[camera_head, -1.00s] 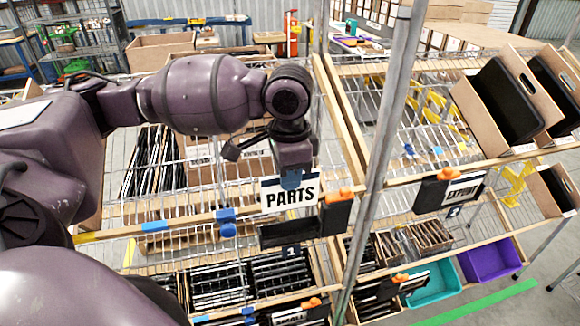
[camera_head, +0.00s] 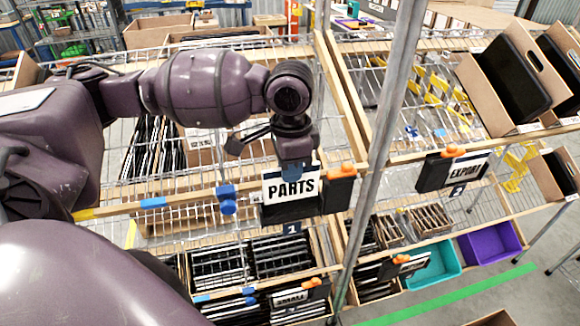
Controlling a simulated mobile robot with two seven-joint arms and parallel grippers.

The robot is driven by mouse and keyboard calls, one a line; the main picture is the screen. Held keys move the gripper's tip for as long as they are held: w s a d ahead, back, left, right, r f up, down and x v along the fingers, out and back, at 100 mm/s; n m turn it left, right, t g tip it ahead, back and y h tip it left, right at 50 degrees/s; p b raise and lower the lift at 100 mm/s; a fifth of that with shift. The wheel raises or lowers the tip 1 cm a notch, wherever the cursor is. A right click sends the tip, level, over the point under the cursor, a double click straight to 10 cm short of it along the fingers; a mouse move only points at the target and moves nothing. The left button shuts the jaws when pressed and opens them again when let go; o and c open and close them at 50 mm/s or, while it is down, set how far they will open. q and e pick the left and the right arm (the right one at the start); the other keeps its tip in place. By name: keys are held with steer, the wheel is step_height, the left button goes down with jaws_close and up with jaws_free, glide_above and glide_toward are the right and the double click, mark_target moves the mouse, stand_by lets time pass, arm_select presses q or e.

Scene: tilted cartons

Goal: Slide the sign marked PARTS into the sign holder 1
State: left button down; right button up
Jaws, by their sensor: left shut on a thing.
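The white sign marked PARTS (camera_head: 291,184), with a dark upper edge, hangs upright from my left gripper (camera_head: 293,164). The gripper is shut on the sign's top edge, and its fingertips are partly hidden. Sign holder 1 (camera_head: 292,212) is a black holder on the shelf's front rail, with a small "1" label just below it. The sign's lower edge meets or overlaps the holder's top edge. I cannot tell whether it is inside the slot. My right gripper is not in view.
A black block with an orange top (camera_head: 340,190) stands close right of the sign. A grey metal post (camera_head: 385,130) rises right of that. A second holder carries an EXPORT sign (camera_head: 462,175). A blue clip (camera_head: 226,199) sits on the rail to the left.

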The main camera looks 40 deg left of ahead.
mark_target(291, 200)
arm_select(q)
steer(key=shift+f, duration=2.35)
steer(key=shift+f, duration=0.45)
steer(key=c, duration=1.1)
jaws_free()
step_height(291, 200, up, 11)
steer(key=shift+f, duration=0.1)
